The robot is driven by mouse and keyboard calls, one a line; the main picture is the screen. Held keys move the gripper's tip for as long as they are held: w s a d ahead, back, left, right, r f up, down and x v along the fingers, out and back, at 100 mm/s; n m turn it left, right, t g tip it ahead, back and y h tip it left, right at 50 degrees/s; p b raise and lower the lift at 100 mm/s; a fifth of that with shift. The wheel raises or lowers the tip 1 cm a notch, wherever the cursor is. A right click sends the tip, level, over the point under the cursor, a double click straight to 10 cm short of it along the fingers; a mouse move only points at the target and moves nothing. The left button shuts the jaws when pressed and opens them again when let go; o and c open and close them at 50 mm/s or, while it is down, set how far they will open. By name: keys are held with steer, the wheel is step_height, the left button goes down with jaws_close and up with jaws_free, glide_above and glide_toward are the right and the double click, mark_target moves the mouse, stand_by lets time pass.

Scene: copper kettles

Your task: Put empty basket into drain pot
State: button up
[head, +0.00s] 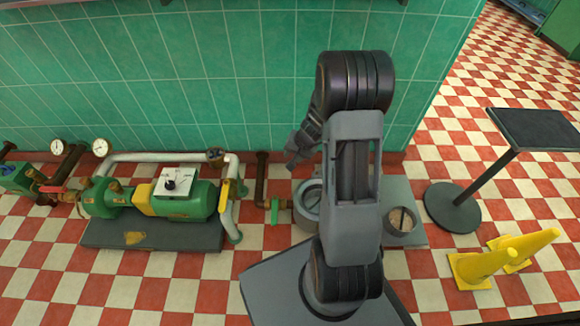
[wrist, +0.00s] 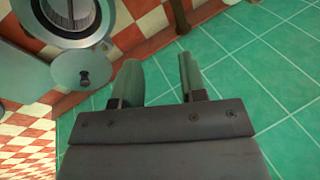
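The drain pot (head: 308,200) is a grey, open-topped cylinder on a grey plate, partly hidden behind my arm. Its round rim (wrist: 75,38) and dark opening show at the top left in the wrist view. A small round grey container (head: 402,222), likely the basket, stands right of my arm. Something tan shows in its opening; I cannot tell whether it is empty. My gripper (head: 292,158) is above and behind the pot, near the green wall. In the wrist view its fingers (wrist: 161,80) are apart with nothing between them.
A grey round lid (wrist: 85,72) with a knob lies beside the pot. A green pump (head: 185,200) with pipes stands left. Yellow cones (head: 490,265) and a black-topped stand (head: 453,207) are right. Checkered floor between them is clear.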

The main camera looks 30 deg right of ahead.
steer(key=s+a+r+n+g, duration=0.1)
steer(key=s+a+r+n, duration=0.2)
steer(key=r, duration=0.4)
steer(key=s+a+r+n, duration=0.2)
steer(key=s+a+r, duration=0.2)
steer(key=a+r, duration=0.2)
steer(key=s+a+r+n+h, duration=0.1)
steer(key=s+r+n+h, duration=0.1)
steer(key=s+r, duration=0.4)
steer(key=shift+s+n+h, duration=0.3)
steer(key=shift+s+h, duration=0.1)
steer(key=shift+s, duration=1.55)
steer(key=shift+a+r, duration=0.1)
